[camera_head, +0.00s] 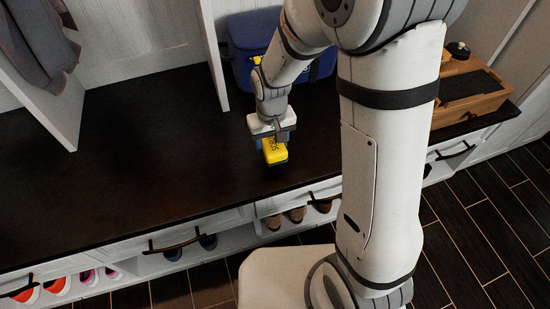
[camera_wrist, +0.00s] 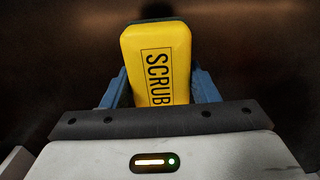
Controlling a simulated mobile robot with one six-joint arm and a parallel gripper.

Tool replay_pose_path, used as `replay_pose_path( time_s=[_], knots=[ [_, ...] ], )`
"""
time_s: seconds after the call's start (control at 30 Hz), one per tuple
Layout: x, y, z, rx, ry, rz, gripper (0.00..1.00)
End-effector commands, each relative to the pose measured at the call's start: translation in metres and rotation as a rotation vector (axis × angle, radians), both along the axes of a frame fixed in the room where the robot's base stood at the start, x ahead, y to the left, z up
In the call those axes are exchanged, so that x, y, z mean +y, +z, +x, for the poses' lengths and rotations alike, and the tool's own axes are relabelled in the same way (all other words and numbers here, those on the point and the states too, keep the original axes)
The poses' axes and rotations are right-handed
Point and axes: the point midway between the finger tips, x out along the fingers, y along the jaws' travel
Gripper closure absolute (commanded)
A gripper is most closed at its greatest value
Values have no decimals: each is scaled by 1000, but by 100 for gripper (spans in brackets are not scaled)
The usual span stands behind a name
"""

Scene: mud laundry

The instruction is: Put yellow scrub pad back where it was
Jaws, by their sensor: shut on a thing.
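The yellow scrub pad (camera_head: 274,149) is held in my gripper (camera_head: 273,150), over the dark bench top (camera_head: 150,150). In the wrist view the pad (camera_wrist: 158,55) is a yellow block with "SCRUB" in black letters and a dark layer along its edge. The blue fingers of my gripper (camera_wrist: 160,90) close on its left and right sides. I cannot tell whether the pad touches the bench or hangs just above it.
A blue cooler-like box (camera_head: 245,62) stands at the back, behind my arm. A wooden box (camera_head: 470,90) with a dark top sits at the right end. White dividers (camera_head: 55,100) rise at the back left. Shoes (camera_head: 55,287) fill cubbies below. The left bench is clear.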

Motion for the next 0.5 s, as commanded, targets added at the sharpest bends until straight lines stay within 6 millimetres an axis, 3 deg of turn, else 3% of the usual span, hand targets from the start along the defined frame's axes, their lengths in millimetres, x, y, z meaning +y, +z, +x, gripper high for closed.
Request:
replay_pose_path(
  time_s=[0.4, 0.5],
  knots=[
    [0, -49, 0, 2, 0, -1, 79],
    [0, -52, 0, 0, 1, 0, 79]
  ],
)
